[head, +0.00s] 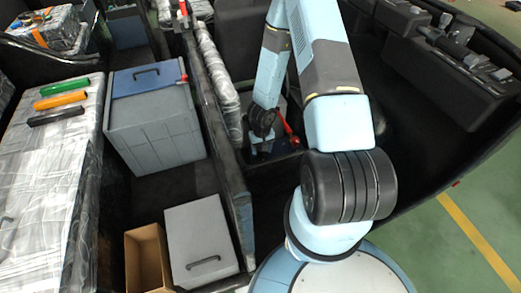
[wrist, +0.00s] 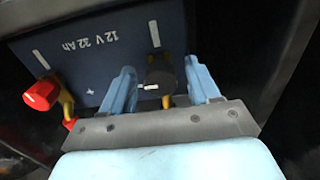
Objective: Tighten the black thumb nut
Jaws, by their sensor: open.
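In the wrist view, the black thumb nut (wrist: 160,80) sits on a brass-coloured terminal at the front of a dark blue battery (wrist: 100,50) marked "12 V 32 Ah". My gripper (wrist: 160,88) is open, with one light blue finger on each side of the nut. I cannot tell whether either finger touches it. In the head view, my gripper (head: 262,142) reaches down into a dark compartment, and the nut is hidden there. A red knob (wrist: 41,94) stands on the other terminal, left of my gripper.
Dark walls enclose the battery closely. In the head view, a grey-blue box (head: 155,125), a grey lidded box (head: 200,235) and an open cardboard box (head: 147,260) stand left of the compartment. Green, orange and black handles (head: 60,99) lie on a wrapped surface at far left.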

